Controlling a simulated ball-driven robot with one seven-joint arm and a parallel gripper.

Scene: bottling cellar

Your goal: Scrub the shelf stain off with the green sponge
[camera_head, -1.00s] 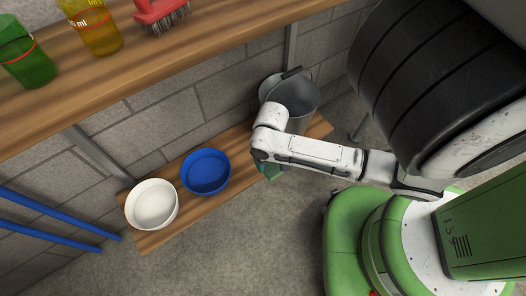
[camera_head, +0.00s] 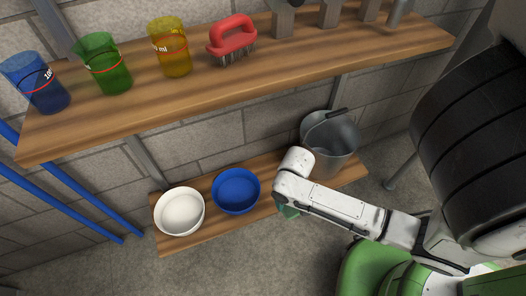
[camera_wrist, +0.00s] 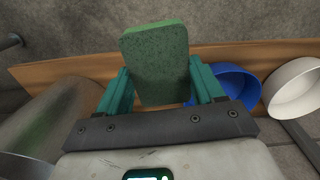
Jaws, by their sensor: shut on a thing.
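The green sponge (camera_wrist: 158,62) is upright between the two teal fingers of my gripper (camera_wrist: 163,88) in the wrist view, which are shut on it. In the head view my gripper (camera_head: 287,211) is at the front edge of the lower shelf (camera_head: 265,210), right of the blue bowl, and mostly hidden by my arm. The lower shelf's plank also shows behind the sponge in the wrist view (camera_wrist: 70,68). I see no stain on the visible parts of the shelves; my arm and the vessels cover some of the lower one.
On the lower shelf stand a white bowl (camera_head: 180,212), a blue bowl (camera_head: 236,190) and a metal bucket (camera_head: 330,140). The upper shelf (camera_head: 130,115) holds blue, green and yellow beakers, a red brush (camera_head: 232,38) and metal items. Blue pipes (camera_head: 80,205) run at left.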

